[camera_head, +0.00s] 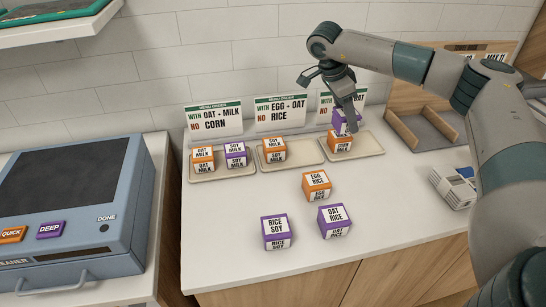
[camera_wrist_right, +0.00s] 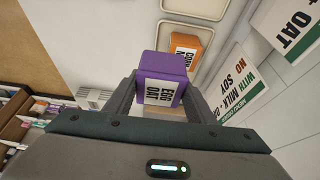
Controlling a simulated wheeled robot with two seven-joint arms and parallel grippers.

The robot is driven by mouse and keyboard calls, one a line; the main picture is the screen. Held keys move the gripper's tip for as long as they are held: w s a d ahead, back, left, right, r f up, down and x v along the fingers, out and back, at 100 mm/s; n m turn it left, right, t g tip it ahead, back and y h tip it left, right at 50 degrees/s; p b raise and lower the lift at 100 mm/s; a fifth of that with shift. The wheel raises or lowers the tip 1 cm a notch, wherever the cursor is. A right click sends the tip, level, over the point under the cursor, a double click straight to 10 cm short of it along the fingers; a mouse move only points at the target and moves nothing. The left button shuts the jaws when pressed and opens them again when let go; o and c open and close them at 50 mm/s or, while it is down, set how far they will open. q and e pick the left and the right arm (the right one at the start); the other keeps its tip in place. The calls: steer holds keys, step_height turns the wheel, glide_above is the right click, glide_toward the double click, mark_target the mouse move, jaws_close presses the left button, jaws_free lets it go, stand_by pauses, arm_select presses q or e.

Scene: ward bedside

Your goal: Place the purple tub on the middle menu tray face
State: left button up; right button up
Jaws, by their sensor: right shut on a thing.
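My right gripper (camera_head: 347,108) is shut on a purple tub (camera_head: 340,127), held up at the right menu tray (camera_head: 366,152), above and behind an orange tub (camera_head: 340,141). In the right wrist view the held purple tub (camera_wrist_right: 162,75) reads EGG OAT and sits between both fingers. The middle menu tray (camera_head: 290,163) holds one orange tub (camera_head: 272,149) at its left; its right part is bare. Its sign (camera_head: 281,115) reads WITH EGG + OAT, NO RICE. My left gripper is not in view.
The left tray (camera_head: 205,177) holds orange and purple tubs. An orange EGG RICE tub (camera_head: 316,185), a purple OAT RICE tub (camera_head: 333,220) and a purple RICE SOY tub (camera_head: 276,232) stand on the counter (camera_head: 225,235). A blue cleaner machine (camera_head: 115,210) stands left. A wooden holder (camera_head: 425,130) stands right.

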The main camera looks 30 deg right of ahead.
steer(key=shift+d, duration=0.3)
steer(key=shift+w+a+f, duration=0.1)
steer(key=shift+w+a, duration=0.1)
steer(key=w+a+f+p, duration=0.1)
steer(key=w+a+f, duration=0.1)
steer(key=a, duration=0.1)
steer(key=w+a+f+p, duration=0.2)
steer(key=a, duration=0.1)
steer(key=w+a+f+p, duration=0.1)
steer(key=w+a+f, duration=0.1)
steer(key=a, duration=0.1)
steer(key=shift+w+f+p, duration=0.15)
steer(key=shift+f+p, duration=0.15)
steer(key=shift+p, duration=0.05)
steer(key=shift+w+f, duration=0.1)
steer(key=shift+f, duration=0.05)
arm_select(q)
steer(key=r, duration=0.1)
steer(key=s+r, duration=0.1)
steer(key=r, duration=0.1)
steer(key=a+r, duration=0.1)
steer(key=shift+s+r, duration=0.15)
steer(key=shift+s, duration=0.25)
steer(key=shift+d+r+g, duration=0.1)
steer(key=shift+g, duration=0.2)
